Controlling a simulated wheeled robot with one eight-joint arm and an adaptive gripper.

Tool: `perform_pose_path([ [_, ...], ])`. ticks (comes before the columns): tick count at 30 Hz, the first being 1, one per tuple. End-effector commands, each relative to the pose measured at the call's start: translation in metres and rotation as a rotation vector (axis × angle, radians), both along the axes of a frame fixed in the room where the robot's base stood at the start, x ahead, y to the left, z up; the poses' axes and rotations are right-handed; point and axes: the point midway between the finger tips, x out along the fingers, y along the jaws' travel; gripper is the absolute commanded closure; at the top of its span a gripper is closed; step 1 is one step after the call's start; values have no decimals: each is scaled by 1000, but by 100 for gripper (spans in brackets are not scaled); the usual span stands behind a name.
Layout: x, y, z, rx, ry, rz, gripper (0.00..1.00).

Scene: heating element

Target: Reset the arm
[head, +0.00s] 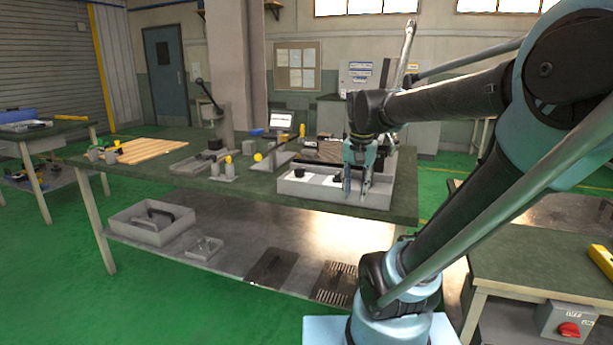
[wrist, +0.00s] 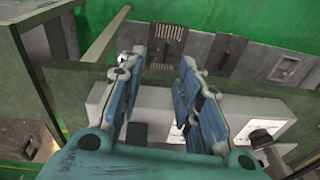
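My arm reaches over the green-topped workbench (head: 240,190). My gripper (head: 357,192) points down above a grey tray (head: 318,193) at the bench's right front edge. The fingertips look near the tray's front wall, and I cannot tell whether they touch it. In the wrist view my gripper (wrist: 162,60) has its two blue fingers apart with nothing between them. Behind the fingers, the light inside of the tray shows, with a black block (wrist: 137,132) near the left finger. In the head view a small black block (head: 299,172) sits in the tray's left part.
A wooden slatted board (head: 150,150), a lever press (head: 206,95) and yellow-handled clamps (head: 258,157) stand on the bench. A lower shelf (head: 230,262) holds a grey bin (head: 150,235) and dark plates. A side table (head: 540,255) stands at right. Green floor is open at left.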

Motion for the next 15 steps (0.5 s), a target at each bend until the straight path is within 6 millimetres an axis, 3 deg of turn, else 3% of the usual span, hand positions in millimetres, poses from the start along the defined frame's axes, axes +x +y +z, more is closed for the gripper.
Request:
perform_pose_path([
  [9, -75, -33, -79, -46, -48, 253, 68],
  [15, -105, -44, -121, -75, -69, 379, 68],
])
